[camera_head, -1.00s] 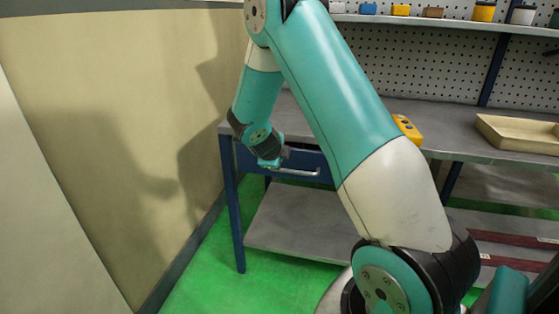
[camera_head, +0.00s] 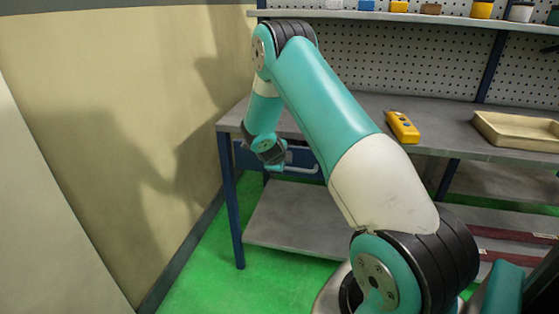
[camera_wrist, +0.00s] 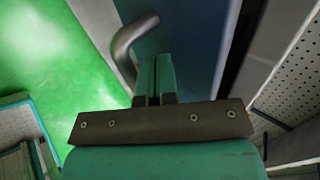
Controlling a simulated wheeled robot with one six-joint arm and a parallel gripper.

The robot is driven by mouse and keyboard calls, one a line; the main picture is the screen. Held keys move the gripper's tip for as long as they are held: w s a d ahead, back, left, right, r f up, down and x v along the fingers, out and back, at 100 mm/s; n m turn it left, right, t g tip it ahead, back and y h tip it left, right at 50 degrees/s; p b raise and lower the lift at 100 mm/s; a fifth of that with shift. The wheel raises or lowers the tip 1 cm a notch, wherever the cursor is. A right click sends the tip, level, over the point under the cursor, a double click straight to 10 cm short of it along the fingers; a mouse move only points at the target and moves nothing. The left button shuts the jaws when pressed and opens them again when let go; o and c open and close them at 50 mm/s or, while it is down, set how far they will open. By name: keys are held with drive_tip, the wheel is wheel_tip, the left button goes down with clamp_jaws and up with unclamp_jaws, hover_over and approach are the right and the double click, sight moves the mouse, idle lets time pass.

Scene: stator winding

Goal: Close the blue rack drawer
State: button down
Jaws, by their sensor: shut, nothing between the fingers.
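The blue rack drawer (camera_head: 308,160) sits under the left end of the grey workbench, with a metal handle (camera_head: 302,169) on its front. Its front looks close to the bench edge; I cannot tell whether it is fully closed. My gripper (camera_head: 278,166) is at the drawer front, at the left part of the handle, and mostly hidden by my wrist. In the wrist view my gripper (camera_wrist: 154,62) is shut and empty. Its fingertips point at the blue drawer front (camera_wrist: 190,40), with the curved handle (camera_wrist: 126,45) just left of them. Contact is unclear.
The workbench (camera_head: 370,110) carries a yellow handheld device (camera_head: 403,127) and a beige tray (camera_head: 515,131). A lower shelf (camera_head: 290,220) lies below. A beige wall (camera_head: 110,130) stands at left. Green floor (camera_head: 205,270) is clear between wall and bench.

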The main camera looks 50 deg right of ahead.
drive_tip(key=d, duration=0.1)
drive_tip(key=w+d+b, duration=0.1)
drive_tip(key=d, duration=0.1)
drive_tip(key=shift+w+d+f+b, duration=0.2)
drive_tip(key=shift+w+b, duration=0.1)
drive_tip(key=shift+w, duration=0.05)
drive_tip(key=shift+w+d+r, duration=0.1)
drive_tip(key=shift+w+d, duration=0.15)
drive_tip(key=shift+w, duration=0.05)
drive_tip(key=shift+w+r, duration=0.15)
drive_tip(key=shift+r, duration=0.1)
drive_tip(key=shift+d, duration=0.1)
drive_tip(key=shift+r, duration=0.1)
